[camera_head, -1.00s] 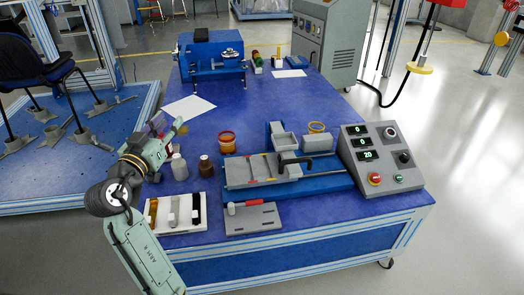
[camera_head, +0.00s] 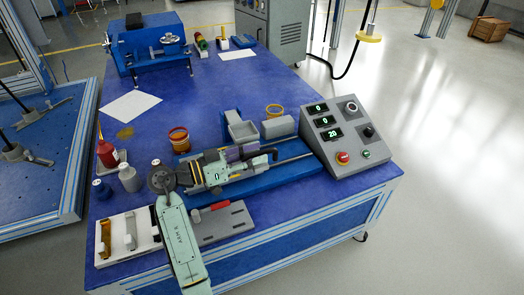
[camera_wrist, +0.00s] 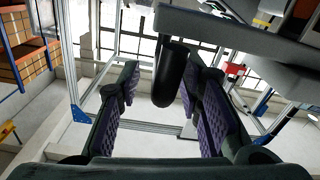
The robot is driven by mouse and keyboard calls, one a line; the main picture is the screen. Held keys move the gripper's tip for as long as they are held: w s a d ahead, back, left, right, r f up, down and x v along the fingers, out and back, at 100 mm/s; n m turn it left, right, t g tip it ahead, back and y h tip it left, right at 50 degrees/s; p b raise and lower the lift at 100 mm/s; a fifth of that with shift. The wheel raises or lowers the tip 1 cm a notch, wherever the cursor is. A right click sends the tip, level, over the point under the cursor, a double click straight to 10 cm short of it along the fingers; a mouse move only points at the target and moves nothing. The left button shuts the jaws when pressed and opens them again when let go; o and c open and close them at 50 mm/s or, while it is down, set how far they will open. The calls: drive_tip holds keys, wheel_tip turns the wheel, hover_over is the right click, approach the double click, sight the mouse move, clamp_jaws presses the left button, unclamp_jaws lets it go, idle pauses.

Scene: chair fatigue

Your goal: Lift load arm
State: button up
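The load arm (camera_head: 262,154), a black bar handle, sits on the blue test fixture (camera_head: 292,168) on the workbench, partly hidden behind my gripper. My gripper (camera_head: 248,157) lies low over the fixture and points right toward the handle. In the wrist view my gripper (camera_wrist: 165,105) is open, with purple-padded fingers on both sides. The rounded black handle end (camera_wrist: 170,78) shows between the fingers, nearer the right one, with a visible gap on the left. Contact on the right cannot be told.
A control box (camera_head: 345,137) with displays and buttons stands right of the fixture. A grey tool plate (camera_head: 225,222) with a red-handled tool and a white tray (camera_head: 117,215) lie in front.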

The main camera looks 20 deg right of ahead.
drive_tip(key=shift+w+d, duration=0.1)
drive_tip(key=shift+d, duration=1.15)
drive_tip(key=shift+c, duration=0.4)
clamp_jaws()
